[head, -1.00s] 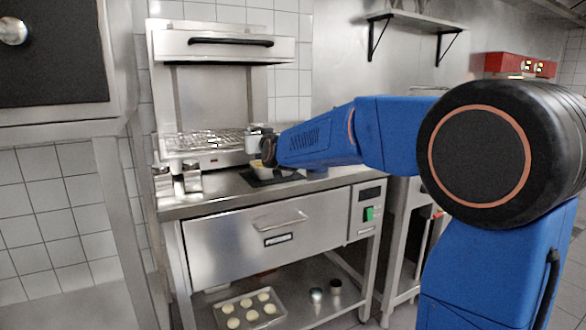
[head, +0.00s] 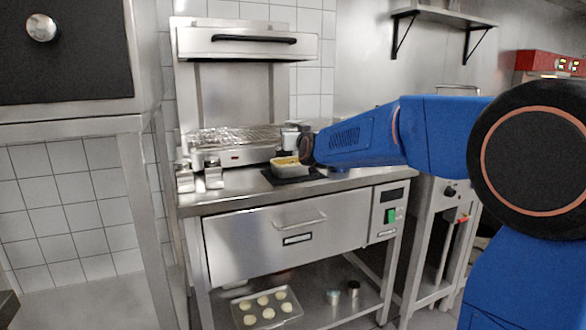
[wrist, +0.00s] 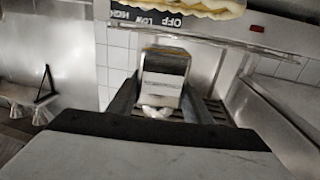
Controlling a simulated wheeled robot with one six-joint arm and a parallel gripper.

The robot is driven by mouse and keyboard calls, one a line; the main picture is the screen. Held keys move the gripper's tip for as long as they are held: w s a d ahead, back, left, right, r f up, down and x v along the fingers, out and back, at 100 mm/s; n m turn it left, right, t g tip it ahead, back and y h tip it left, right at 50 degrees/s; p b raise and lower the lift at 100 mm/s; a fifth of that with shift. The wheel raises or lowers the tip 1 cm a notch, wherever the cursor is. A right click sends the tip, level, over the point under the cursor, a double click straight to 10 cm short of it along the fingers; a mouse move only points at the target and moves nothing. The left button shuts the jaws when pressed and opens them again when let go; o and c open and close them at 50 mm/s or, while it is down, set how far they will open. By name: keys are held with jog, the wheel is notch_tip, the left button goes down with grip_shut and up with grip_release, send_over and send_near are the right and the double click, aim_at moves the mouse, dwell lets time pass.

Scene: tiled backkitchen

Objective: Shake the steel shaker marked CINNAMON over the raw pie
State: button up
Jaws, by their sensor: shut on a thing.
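My gripper (wrist: 158,105) is shut on a steel shaker (wrist: 165,72), which sits between its fingers in the wrist view. The shaker has a pale label band that I cannot read. In the head view the held shaker (head: 291,138) is small and partly hidden by my wrist, just above the raw pie (head: 288,161). The pie is yellowish, in a pale dish on a dark mat on the steel counter. A pale yellow crust edge (wrist: 205,7), apparently the pie's, shows at the top of the wrist view, where the printed lettering is upside down.
Two more shakers (head: 184,177) (head: 213,175) stand at the counter's left end. A grill with a wire rack (head: 235,135) stands behind the dish. A tray of pale rounds (head: 267,308) and two small cups (head: 343,293) are on the lower shelf.

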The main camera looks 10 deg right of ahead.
jog(key=r+n, duration=0.2)
jog(key=n, duration=0.1)
jog(key=w+d+r+n, duration=0.1)
jog(key=r+n, duration=0.1)
jog(key=n, duration=0.1)
jog(key=w+d+r+n+t+y, duration=0.1)
jog(key=r+n, duration=0.1)
jog(key=n, duration=0.1)
jog(key=shift+d, duration=0.25)
jog(key=f+n+y, duration=0.1)
jog(key=n, duration=0.5)
jog(key=f+n+y, duration=0.1)
jog(key=n, duration=0.5)
jog(key=f+n+y, duration=0.1)
jog(key=n, duration=0.5)
jog(key=shift+w+d+f+y, duration=0.2)
jog(key=shift+d+f+y, duration=0.05)
jog(key=shift+f+y, duration=0.1)
